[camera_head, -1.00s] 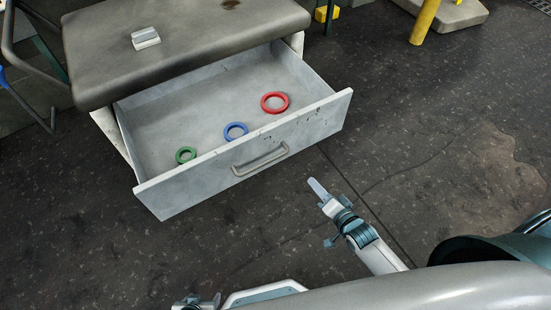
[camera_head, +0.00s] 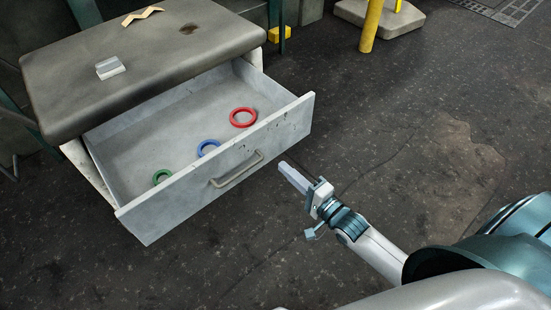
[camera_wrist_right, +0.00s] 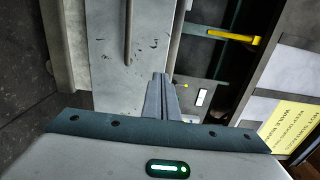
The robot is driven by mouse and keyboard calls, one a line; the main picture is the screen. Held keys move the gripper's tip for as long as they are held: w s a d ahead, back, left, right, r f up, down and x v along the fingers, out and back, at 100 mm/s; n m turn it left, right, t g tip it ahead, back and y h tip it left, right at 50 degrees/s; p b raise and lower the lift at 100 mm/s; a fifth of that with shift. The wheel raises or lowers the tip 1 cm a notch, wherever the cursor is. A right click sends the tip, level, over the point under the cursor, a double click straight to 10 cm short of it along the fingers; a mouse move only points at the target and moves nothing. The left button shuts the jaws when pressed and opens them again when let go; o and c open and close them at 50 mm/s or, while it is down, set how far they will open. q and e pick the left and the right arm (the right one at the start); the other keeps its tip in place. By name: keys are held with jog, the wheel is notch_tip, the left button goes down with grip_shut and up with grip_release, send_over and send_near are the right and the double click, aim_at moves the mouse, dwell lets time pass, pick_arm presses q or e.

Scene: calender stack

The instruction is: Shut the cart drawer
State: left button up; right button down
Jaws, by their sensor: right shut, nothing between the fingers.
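The grey cart drawer (camera_head: 270,138) stands pulled out from under the cart's dark top (camera_head: 150,60). Its front panel carries a bar handle (camera_head: 237,170). In the drawer lie a red ring (camera_head: 243,117), a blue ring (camera_head: 208,147) and a green ring (camera_head: 161,176). My right gripper (camera_head: 284,168) is shut and empty, just in front of the drawer front and right of the handle; contact cannot be told. In the right wrist view its closed fingers (camera_wrist_right: 162,85) point at the drawer front (camera_wrist_right: 110,70), with the handle (camera_wrist_right: 128,30) beside them. My left gripper is out of view.
A small grey-white block (camera_head: 110,68) and a wooden zigzag piece (camera_head: 142,15) lie on the cart top. A yellow post (camera_head: 370,25) on a grey base stands at the back right. The dark floor (camera_head: 370,130) right of the drawer is clear.

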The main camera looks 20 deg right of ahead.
jog(key=p, duration=0.1)
send_near(251, 137)
jog(key=x, duration=0.5)
jog(key=shift+w+a, duration=0.2)
jog(key=shift+w, duration=0.4)
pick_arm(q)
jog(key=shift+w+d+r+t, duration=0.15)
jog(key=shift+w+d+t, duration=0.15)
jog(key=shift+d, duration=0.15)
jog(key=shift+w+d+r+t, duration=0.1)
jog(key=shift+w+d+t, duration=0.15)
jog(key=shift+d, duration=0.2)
pick_arm(e)
jog(key=shift+w, duration=0.1)
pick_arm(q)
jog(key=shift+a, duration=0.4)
